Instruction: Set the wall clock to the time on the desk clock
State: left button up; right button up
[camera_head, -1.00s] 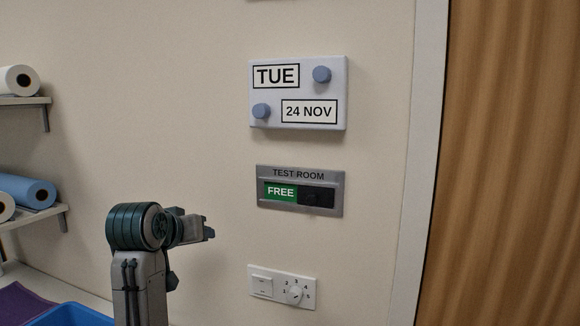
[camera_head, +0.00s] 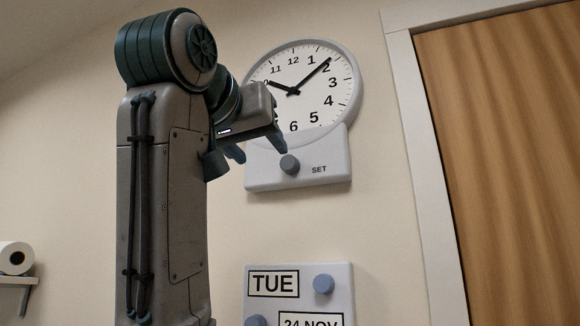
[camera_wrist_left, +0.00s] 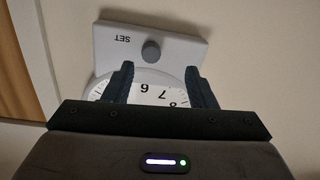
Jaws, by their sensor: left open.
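The white round wall clock (camera_head: 345,95) is high on the wall in the head view. Its short hand points near 10 and its long hand just before 2. In the left wrist view the knob (camera_wrist_left: 151,51) shows upside down, just beyond and between the open fingertips (camera_wrist_left: 158,69), seemingly untouched. The desk clock and right gripper are not in view.
A calendar panel (camera_head: 300,300) reading TUE and 24 NOV, with knobs, is below the clock. A wooden door (camera_head: 510,150) with a white frame (camera_head: 415,150) is at the right. A shelf with a white roll (camera_head: 17,257) is at lower left.

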aim_at(287, 163)
pick_arm(q)
jog(key=w+d+p, duration=0.1)
jog(key=w, duration=0.1)
jog(key=w+d+r+p, duration=0.1)
jog(key=w+p, duration=0.1)
jog(key=w, duration=0.1)
jog(key=w+d+r+p, duration=0.1)
jog(key=w+d, duration=0.1)
jog(key=shift+w, duration=0.25)
jog(key=shift+w+d+f+p, duration=0.1)
jog(key=shift+w+p, duration=0.3)
jog(key=shift+w, duration=0.2)
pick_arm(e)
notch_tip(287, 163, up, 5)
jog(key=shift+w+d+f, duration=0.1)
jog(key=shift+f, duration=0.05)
pick_arm(q)
jog(key=shift+c, duration=0.4)
jog(key=c, duration=0.9)
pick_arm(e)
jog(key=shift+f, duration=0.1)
pick_arm(q)
jog(key=shift+f+m, duration=0.1)
jog(key=shift+m, duration=0.2)
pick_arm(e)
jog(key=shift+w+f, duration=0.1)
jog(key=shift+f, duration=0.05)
